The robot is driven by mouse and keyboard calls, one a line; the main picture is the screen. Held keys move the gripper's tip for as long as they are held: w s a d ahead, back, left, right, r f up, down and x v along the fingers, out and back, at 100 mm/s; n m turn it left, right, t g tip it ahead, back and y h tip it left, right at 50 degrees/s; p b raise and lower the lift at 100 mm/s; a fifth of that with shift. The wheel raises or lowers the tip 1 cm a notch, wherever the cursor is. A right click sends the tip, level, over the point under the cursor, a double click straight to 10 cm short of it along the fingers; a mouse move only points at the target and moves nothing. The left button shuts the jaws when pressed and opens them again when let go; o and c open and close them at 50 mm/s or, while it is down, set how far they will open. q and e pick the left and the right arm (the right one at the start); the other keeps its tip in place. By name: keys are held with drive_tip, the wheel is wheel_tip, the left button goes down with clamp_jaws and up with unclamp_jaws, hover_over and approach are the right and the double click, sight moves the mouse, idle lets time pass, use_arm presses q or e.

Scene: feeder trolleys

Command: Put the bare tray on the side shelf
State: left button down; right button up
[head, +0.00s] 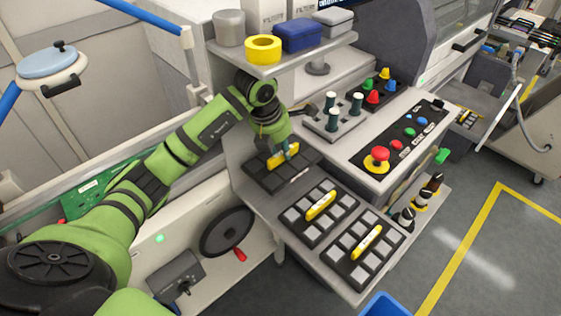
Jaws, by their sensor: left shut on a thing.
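My left gripper (285,150) points down and is shut on the yellow handle (283,157) of a dark tray. This bare tray (262,177) has no grey blocks that I can see; the gripper and handle hide part of it. It is at the back end of the grey side shelf (262,207), level or nearly so; I cannot tell whether it touches the surface. Two more dark trays with grey blocks and yellow handles, a middle tray (312,236) and a front tray (354,281), lie on that shelf. My right gripper is not in view.
An upper shelf (330,42) holds a yellow tape roll (263,49), a blue box (298,36) and grey containers. A control panel (400,140) with a red stop button (377,157) stands right of the trays. A blue bin (386,305) is at the bottom. Floor is clear at right.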

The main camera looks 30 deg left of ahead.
sight(279, 153)
use_arm(q)
wheel_tip(279, 153, down, 3)
drive_tip(key=shift+d+p, duration=0.1)
drive_tip(key=shift+p, duration=0.3)
wheel_tip(279, 153, down, 3)
drive_tip(key=shift+s+f+p, duration=0.1)
drive_tip(key=shift+f+p, duration=0.05)
drive_tip(key=shift+p, duration=0.55)
drive_tip(key=shift+f+p, duration=0.1)
drive_tip(key=shift+p, duration=0.25)
drive_tip(key=shift+a+f, duration=0.2)
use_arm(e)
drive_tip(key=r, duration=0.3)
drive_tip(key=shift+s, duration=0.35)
use_arm(q)
drive_tip(key=shift+f, duration=0.1)
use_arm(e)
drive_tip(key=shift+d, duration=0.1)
use_arm(q)
drive_tip(key=c, duration=1.1)
unclamp_jaws()
drive_tip(key=shift+c, duration=0.2)
